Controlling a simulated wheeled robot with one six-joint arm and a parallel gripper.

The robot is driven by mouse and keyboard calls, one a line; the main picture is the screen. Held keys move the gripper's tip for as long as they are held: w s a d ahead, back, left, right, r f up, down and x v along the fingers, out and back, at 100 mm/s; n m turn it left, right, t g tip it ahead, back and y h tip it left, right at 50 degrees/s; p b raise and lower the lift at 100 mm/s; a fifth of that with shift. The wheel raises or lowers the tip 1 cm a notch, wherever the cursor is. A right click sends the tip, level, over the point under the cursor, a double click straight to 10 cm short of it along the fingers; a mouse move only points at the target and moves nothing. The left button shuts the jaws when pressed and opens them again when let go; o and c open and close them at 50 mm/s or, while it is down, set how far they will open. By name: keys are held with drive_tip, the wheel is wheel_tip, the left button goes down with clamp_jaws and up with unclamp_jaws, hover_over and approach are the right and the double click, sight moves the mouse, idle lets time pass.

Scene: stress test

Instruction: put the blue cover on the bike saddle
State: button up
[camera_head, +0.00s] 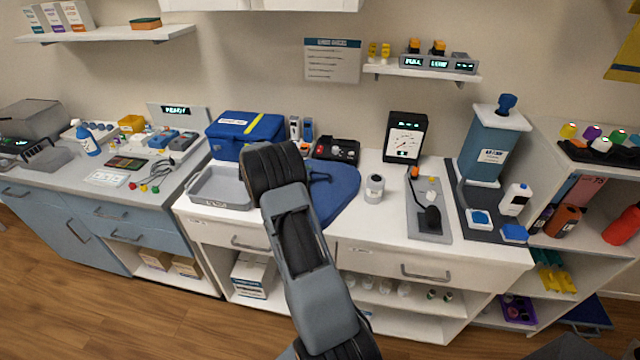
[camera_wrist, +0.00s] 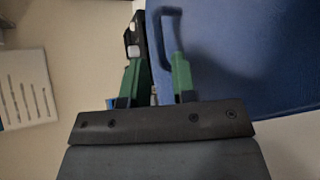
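I cannot make out a bike saddle or a clear saddle cover in either view. A flat blue, rounded mat-like piece (camera_head: 338,196) lies on the white counter, partly hidden behind my arm. It fills the upper right of the wrist view (camera_wrist: 245,50). A darker blue loop-shaped thing (camera_head: 320,177) shows over it; in the wrist view the loop (camera_wrist: 170,12) shows just beyond my fingertips. My arm hides the gripper in the head view.
On the counter, a grey tray (camera_head: 222,188) and blue case (camera_head: 243,132) are left of my arm. Bare counter surrounds the jar.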

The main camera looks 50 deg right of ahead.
sight(320, 174)
drive_tip(key=shift+s+p+x, duration=0.2)
drive_tip(key=shift+p+x, duration=0.75)
drive_tip(key=shift+x, duration=2.15)
drive_tip(key=shift+a+r, duration=0.1)
clamp_jaws()
